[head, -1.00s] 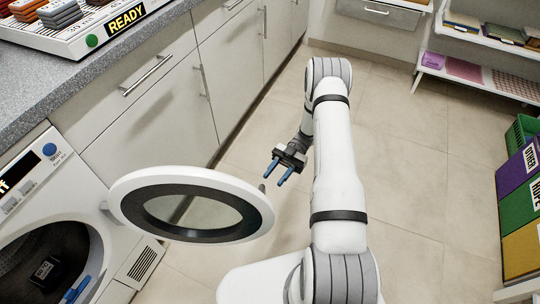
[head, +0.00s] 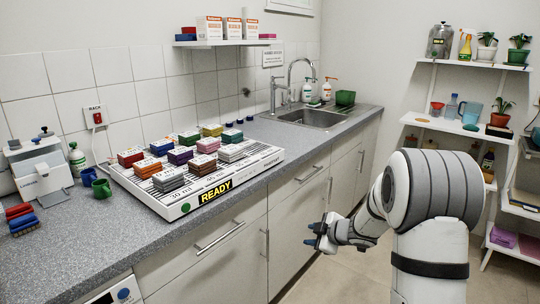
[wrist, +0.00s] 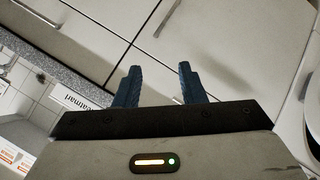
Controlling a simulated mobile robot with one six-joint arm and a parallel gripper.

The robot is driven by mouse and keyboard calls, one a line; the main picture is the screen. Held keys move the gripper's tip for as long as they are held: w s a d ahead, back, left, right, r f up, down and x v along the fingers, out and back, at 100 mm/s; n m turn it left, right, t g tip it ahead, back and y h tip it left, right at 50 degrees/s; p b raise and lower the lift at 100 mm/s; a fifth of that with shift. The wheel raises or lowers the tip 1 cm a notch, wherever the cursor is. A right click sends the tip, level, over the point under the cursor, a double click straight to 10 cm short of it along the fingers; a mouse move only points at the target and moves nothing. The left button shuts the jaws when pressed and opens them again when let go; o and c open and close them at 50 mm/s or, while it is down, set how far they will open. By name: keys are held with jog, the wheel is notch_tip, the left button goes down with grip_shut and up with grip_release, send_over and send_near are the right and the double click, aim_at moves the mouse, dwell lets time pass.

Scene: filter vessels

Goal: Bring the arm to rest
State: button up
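My gripper (head: 318,238) is in front of the lower cabinets, below the edge of the worktop in the head view. In the wrist view its two blue fingers (wrist: 157,88) stand apart with nothing between them. The white arm with grey bands comes in from the lower right of the head view and folds toward the cabinets. The gripper appears clear of the cabinet doors, though the exact gap cannot be told.
A white tray (head: 165,205) marked READY, with several coloured blocks, lies on the grey worktop (head: 95,252). A sink (head: 312,118) is at the far end. Shelves (head: 455,128) with plants stand at the back right. Floor (head: 352,278) shows beside the cabinets.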

jog(key=s+d+r+m+h+p, duration=0.35)
jog(key=s+r+m, duration=0.2)
jog(key=r, duration=0.35)
jog(key=s+d+r+m+h+p, duration=0.3)
jog(key=s+d+r+m+h, duration=0.15)
jog(key=s+r, duration=0.35)
jog(key=s+a+r+m+g+p, duration=0.2)
jog(key=s+a+m+g, duration=0.1)
jog(key=s, duration=0.8)
jog(key=s+a+r+m+g+y+p, duration=0.1)
jog(key=s+a+r+m+g+p, duration=0.1)
jog(key=s, duration=0.9)
jog(key=shift+s+a+r+m+g+y+p, duration=0.2)
jog(key=shift+a+r+m+g+y+p, duration=0.15)
jog(key=shift+a+r+m+g, duration=0.2)
